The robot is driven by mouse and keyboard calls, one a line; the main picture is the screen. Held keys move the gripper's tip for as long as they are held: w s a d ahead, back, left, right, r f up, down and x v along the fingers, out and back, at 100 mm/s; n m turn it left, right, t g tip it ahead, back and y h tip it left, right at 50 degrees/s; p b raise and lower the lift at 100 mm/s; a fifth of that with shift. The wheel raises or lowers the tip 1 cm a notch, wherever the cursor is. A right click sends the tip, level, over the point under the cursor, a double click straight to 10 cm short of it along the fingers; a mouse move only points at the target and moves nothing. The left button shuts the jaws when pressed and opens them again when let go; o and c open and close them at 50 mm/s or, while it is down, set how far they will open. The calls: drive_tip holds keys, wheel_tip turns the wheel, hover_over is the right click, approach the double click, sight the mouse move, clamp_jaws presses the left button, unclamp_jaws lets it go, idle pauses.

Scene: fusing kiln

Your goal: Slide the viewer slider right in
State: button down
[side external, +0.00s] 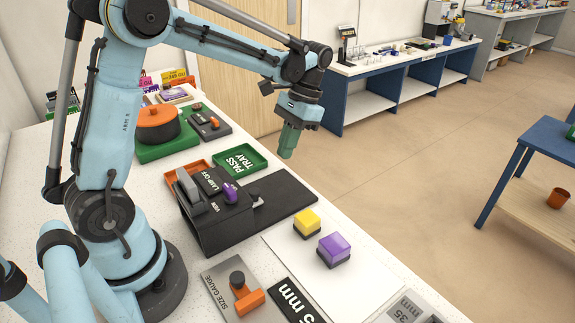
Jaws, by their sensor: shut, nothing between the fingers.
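The viewer is a dark box (205,235) on the white bench, with labels on top that read "LAMP OFF" and, in part, "VIEW". A purple knob (229,192) stands on its top right and a grey upright handle (188,188) on its top left. A small pale piece (258,201) shows at its right side. I cannot tell for certain which of these is the slider. My gripper (287,155) has green fingers, points down and is shut and empty. In the picture it is up and to the right of the viewer, apart from it, beside the pass tray.
A green "PASS TRAY" (257,153) and an orange tray (184,168) lie behind the viewer. A dark mat (292,190) lies right of it. A yellow block (307,222), a purple block (334,248) and a size gauge (218,280) are in front. The bench edge runs along the right.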

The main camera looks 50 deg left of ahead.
sight(256, 189)
drive_tip(key=w+v, duration=0.1)
drive_tip(key=v, duration=0.3)
drive_tip(key=x, duration=0.9)
drive_tip(key=shift+s+f, duration=0.15)
drive_tip(key=shift+f, duration=0.15)
drive_tip(key=s, duration=0.3)
drive_tip(key=shift+f, duration=0.2)
drive_tip(key=shift+s, duration=0.6)
drive_tip(key=shift+s, duration=1.05)
drive_tip(key=shift+w, duration=0.1)
